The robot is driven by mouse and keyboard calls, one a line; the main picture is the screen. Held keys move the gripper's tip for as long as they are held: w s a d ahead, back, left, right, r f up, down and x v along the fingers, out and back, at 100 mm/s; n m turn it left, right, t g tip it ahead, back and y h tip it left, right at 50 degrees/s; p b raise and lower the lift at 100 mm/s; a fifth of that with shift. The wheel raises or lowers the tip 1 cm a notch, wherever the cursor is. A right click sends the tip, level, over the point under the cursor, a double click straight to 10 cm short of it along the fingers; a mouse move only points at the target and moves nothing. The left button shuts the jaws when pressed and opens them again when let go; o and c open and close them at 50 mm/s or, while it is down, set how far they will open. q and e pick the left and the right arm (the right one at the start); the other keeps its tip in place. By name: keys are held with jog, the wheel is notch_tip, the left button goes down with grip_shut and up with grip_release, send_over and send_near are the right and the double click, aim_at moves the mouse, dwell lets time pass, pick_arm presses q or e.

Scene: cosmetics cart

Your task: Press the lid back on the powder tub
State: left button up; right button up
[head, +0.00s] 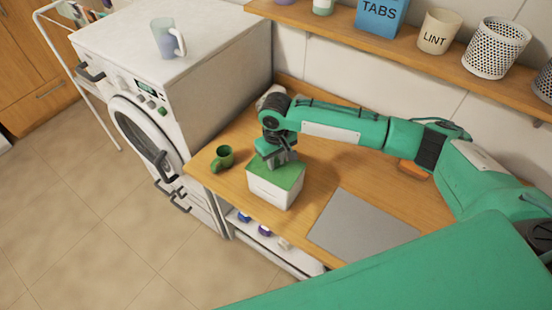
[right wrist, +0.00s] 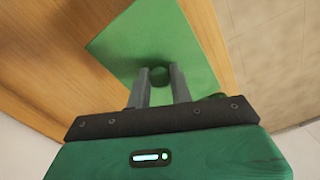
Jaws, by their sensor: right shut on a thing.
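The powder tub (head: 273,194) is a white box on the wooden counter. Its flat green lid (head: 288,177) lies over its top and looks roughly lined up with the walls. I cannot tell whether the lid is fully seated. My right gripper (head: 279,161) points down over the lid. The tub's walls are hidden there. My left gripper is not in view.
A grey mat (head: 362,226) lies to the right. A white washing machine (head: 200,80) stands at the left. A shelf (head: 400,52) with containers runs above the back of the counter.

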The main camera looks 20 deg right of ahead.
jog(key=shift+f+p, duration=0.1)
jog(key=shift+p, duration=0.35)
dwell(0.5)
jog(key=o, duration=1.5)
jog(key=shift+r+p, duration=0.8)
jog(key=shift+r, duration=2.7)
grip_shut()
